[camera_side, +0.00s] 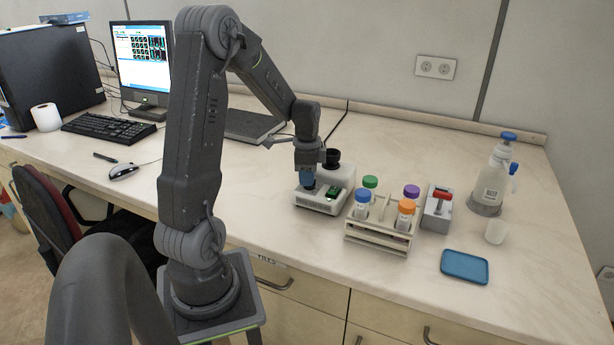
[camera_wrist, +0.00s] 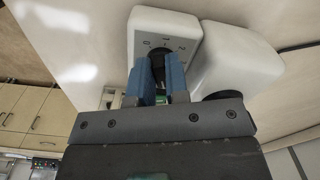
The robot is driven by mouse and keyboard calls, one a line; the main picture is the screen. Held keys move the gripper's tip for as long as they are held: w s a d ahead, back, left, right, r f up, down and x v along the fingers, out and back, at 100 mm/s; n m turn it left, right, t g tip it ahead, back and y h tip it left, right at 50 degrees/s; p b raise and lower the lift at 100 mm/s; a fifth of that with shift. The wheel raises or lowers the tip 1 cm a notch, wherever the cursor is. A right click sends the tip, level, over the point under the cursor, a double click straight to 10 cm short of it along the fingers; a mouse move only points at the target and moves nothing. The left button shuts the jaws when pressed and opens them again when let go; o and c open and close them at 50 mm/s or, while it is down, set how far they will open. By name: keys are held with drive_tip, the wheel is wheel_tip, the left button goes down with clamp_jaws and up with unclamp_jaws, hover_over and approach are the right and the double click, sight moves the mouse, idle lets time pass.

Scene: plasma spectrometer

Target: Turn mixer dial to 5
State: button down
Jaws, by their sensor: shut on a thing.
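The mixer (camera_side: 322,199) is a small white device with a black cup holder on the bench, right of my arm. In the wrist view its white body (camera_wrist: 168,22) carries a dark dial (camera_wrist: 159,55) with printed numbers around it; 0, 1 and 2 can be made out. My gripper (camera_side: 308,184) points down at the front left of the mixer. In the wrist view my gripper's blue fingers (camera_wrist: 160,78) are shut on the dial, which they partly hide. The dial's pointer and the other numbers are hidden or too small to read.
A rack (camera_side: 378,238) of tubes with coloured caps stands right of the mixer. Beyond it are a grey device with a red handle (camera_side: 441,196), a blue tray (camera_side: 464,266), a small cup (camera_side: 496,231) and a wash bottle (camera_side: 492,182).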

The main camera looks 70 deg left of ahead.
drive_tip(key=shift+a+m, duration=0.15)
drive_tip(key=shift+m, duration=1.85)
drive_tip(key=c, duration=1.1)
unclamp_jaws()
wheel_tip(320, 180, up, 14)
drive_tip(key=shift+f, duration=0.1)
